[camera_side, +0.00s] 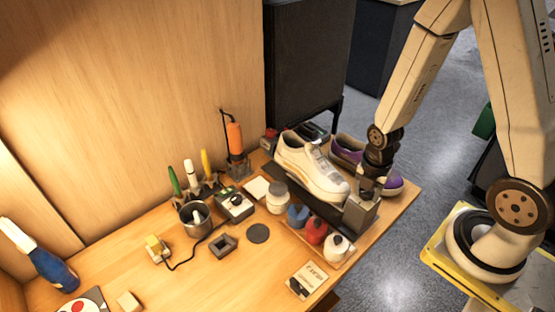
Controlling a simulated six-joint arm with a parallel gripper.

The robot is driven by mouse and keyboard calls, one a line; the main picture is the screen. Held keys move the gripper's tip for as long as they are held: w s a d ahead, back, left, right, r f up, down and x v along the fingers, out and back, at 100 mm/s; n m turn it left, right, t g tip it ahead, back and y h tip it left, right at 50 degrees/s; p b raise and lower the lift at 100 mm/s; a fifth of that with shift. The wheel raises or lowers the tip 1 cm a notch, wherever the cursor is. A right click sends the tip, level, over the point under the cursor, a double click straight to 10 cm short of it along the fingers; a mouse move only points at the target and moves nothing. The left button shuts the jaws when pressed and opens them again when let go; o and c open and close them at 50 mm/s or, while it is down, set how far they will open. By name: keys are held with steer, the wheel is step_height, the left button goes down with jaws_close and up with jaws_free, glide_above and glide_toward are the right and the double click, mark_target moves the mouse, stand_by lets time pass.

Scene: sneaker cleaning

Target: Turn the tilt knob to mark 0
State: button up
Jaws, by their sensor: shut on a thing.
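My gripper (371,188) points down at the grey block (361,213) at the front right end of the dark shoe stand (322,208). It is shut on the tilt knob at the top of this block. The fingers hide the knob, and its marks are too small to read. A white sneaker (310,167) rests on the stand, just left of my gripper, its toe towards the block. A purple shoe (346,152) lies behind it, partly hidden by my wrist.
Blue, red and white small pots (316,231) stand in front of the stand. A white jar (277,197), a control box with a cable (235,206), a metal cup (195,215) and upright brushes (191,173) are further left. A printed card (307,279) lies near the front edge.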

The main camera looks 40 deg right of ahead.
steer(key=shift+n, duration=1.8)
steer(key=o, duration=1)
steer(key=shift+m, duration=2.4)
steer(key=shift+m, duration=2.3)
